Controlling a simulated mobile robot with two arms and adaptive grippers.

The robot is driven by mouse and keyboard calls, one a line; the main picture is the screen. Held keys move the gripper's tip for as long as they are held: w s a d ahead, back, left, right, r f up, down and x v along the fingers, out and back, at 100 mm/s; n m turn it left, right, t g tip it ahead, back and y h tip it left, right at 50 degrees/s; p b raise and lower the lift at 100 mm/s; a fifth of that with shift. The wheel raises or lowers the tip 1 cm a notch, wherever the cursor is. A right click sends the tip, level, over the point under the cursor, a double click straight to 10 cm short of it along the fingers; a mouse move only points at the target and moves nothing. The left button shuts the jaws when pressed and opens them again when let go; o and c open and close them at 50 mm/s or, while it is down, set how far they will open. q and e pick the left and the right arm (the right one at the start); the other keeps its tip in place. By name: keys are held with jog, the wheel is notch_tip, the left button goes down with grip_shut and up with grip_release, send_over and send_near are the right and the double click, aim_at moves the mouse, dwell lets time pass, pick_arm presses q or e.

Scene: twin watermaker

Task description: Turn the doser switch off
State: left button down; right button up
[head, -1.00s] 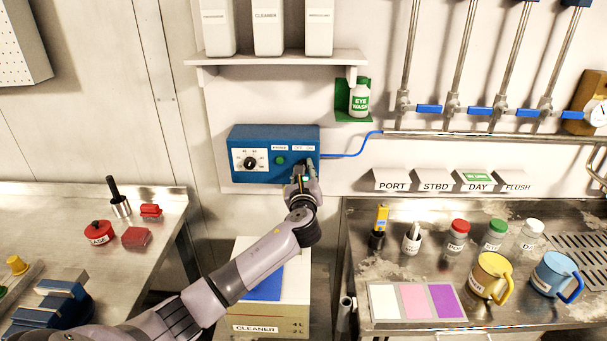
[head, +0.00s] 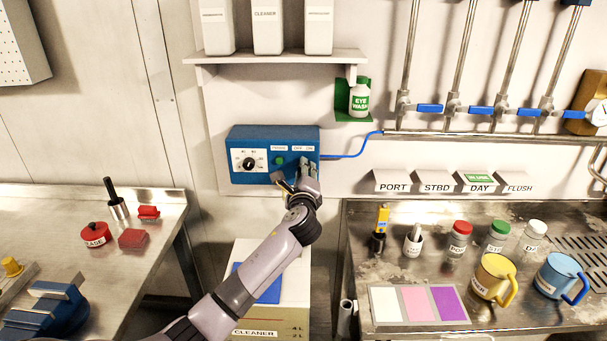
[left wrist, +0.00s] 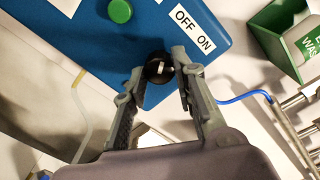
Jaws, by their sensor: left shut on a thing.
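The doser is a blue box (head: 262,134) on the wall, with a dial (head: 249,163), a green button (head: 280,160) and an OFF/ON label at its right end. In the left wrist view the switch (left wrist: 158,69) is a round black knob with a pale mark, below the OFF ON label (left wrist: 193,29). My left gripper (head: 291,174) is at the box's lower right. Its fingertips (left wrist: 157,66) are on either side of the knob, shut on it. In the head view the gripper hides the knob. My right gripper is not in view.
A shelf (head: 275,57) with white bottles is above the box. An eye wash bottle (head: 359,97) and a blue tube (head: 352,151) are to its right. Steel benches are on both sides.

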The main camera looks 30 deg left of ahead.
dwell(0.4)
pick_arm(q)
jog(key=c, duration=1.3)
grip_release()
jog(key=v, duration=1.2)
